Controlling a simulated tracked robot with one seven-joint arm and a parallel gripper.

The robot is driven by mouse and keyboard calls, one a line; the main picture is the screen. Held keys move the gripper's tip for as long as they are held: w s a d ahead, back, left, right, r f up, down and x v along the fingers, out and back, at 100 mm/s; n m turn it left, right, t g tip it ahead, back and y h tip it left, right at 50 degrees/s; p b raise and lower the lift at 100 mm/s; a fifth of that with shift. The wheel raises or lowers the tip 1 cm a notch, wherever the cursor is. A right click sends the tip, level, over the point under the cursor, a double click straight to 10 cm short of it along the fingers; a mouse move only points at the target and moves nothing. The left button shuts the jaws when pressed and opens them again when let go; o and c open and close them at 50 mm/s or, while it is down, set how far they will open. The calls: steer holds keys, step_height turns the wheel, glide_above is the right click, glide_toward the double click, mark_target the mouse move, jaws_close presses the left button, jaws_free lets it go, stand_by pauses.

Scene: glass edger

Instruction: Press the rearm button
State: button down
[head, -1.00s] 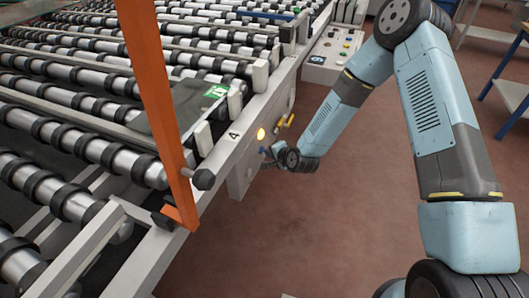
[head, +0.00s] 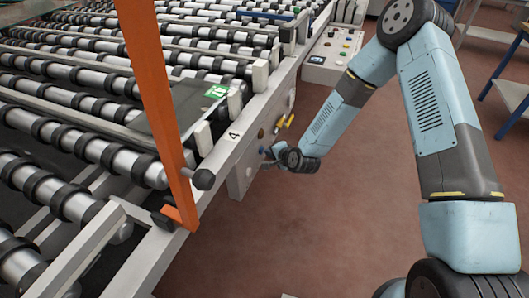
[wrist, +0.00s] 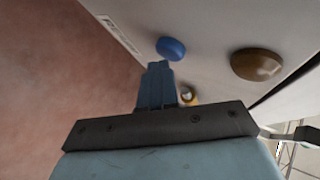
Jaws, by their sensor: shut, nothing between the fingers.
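A round blue button (wrist: 171,48) stands on the pale panel in the wrist view. No label naming it is readable, so I cannot confirm it is the rearm button. My gripper (wrist: 158,65) is shut and empty, its fingertips at the lower left edge of the button in the picture; whether they touch it I cannot tell. In the head view my gripper (head: 268,155) is at the side panel of the conveyor frame, and the button cannot be made out there. An unlit amber-brown dome (wrist: 257,64) sits right of the button; it also shows in the head view (head: 261,133).
Yellow handles (head: 284,122) stick out from the panel beside the dome. An orange post (head: 158,110) rises in front of the roller conveyor (head: 90,140). A control box (head: 330,57) stands further back.

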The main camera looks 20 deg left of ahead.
steer(key=d, duration=0.6)
steer(key=shift+s, duration=0.25)
stand_by(0.4)
stand_by(0.5)
